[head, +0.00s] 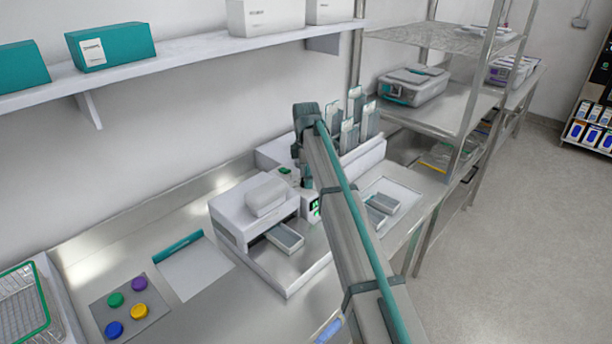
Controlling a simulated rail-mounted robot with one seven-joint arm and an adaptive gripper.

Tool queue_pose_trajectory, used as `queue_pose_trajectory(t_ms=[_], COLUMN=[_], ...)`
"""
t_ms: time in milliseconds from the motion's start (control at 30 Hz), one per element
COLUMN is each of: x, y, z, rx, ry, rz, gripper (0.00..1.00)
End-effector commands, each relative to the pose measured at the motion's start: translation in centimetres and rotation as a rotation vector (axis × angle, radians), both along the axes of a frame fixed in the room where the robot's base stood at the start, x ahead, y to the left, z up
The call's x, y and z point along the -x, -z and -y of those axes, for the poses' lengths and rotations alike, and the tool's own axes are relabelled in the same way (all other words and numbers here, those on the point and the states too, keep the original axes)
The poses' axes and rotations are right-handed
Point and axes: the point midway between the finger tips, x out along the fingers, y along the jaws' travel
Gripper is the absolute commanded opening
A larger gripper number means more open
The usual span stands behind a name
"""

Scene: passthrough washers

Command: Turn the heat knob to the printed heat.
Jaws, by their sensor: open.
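A white bench machine (228,225) stands on the steel counter, with a grey-white rounded block (266,197) on top and a grey tray (285,237) at its front opening. A small dark panel with a green display (314,207) shows at its right, close beside my arm. A heat knob cannot be made out; the panel is small and partly covered by my arm. No printed heat value is readable. My arm reaches up from the bottom right to a dark joint above the machines.
A white rack (367,156) holds upright grey-and-teal pieces behind my arm. A pale tray (404,190) lies right of it. At front left are a plate with coloured knob-like discs (105,318), a white sheet (196,268) and a green-rimmed basket (42,300). A wall shelf (200,47) hangs above.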

Motion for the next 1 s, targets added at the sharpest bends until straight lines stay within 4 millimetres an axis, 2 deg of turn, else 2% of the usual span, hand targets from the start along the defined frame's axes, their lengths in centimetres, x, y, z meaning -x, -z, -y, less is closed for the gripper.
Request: queue_pose_trajectory(t_ms=[300, 667, 1000], x=[-0.02, 0.00, 0.01], y=[0.25, 0.24, 0.25], z=[0.00, 0.01, 0.00], rx=[0.000, 0.000, 0.000], ry=[0.000, 0.000, 0.043], rz=[0.001, 0.000, 0.000], gripper=[0.66, 0.06, 0.05])
